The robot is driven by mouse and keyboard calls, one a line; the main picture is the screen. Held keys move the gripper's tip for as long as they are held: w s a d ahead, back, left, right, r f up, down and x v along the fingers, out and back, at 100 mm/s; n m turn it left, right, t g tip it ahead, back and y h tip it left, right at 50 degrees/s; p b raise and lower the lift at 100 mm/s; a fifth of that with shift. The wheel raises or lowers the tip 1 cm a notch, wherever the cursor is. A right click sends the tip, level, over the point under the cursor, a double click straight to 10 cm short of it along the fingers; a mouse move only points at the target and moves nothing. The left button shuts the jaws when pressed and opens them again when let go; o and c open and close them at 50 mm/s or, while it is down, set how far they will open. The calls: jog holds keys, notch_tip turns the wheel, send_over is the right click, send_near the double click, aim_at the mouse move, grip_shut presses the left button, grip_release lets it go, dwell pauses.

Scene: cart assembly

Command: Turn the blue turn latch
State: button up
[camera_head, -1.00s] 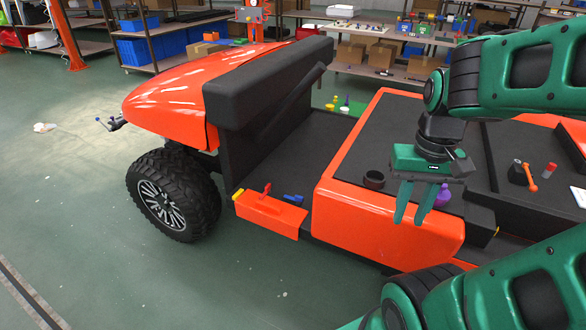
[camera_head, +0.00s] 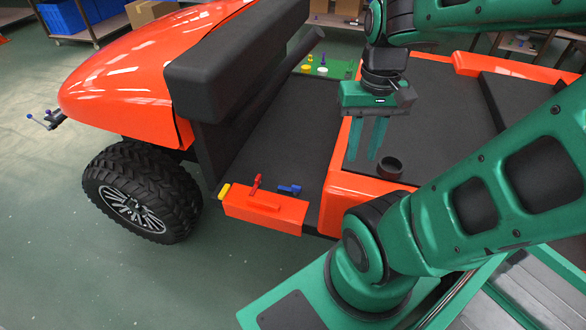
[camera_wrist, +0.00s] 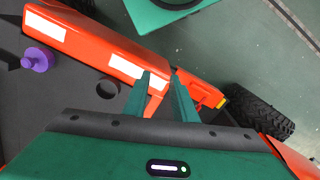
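The blue latch (camera_head: 289,189) is a small blue handle at the edge of the cart's dark floor, beside the orange side panel (camera_head: 265,210). A red lever (camera_head: 256,184) stands to its left on the panel. My gripper (camera_head: 368,157) points down above the cart's dark rear deck, right of the blue latch and higher than it, touching nothing. Its two green fingers are apart and empty, as the wrist view (camera_wrist: 161,75) also shows. I cannot make out the blue latch in the wrist view; the red lever (camera_wrist: 208,96) shows right of the fingers.
A black ring-shaped cup (camera_head: 389,167) stands on the deck near my fingers. A purple knob (camera_wrist: 38,60) shows in the wrist view. A green board (camera_head: 325,66) with small coloured pieces lies behind. The black seat back (camera_head: 235,65) rises left of the open floor.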

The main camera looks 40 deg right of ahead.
jog(key=n, duration=1.4)
send_over(296, 186)
notch_tip(296, 186, down, 33)
jog(key=shift+f, duration=4.05)
grip_shut()
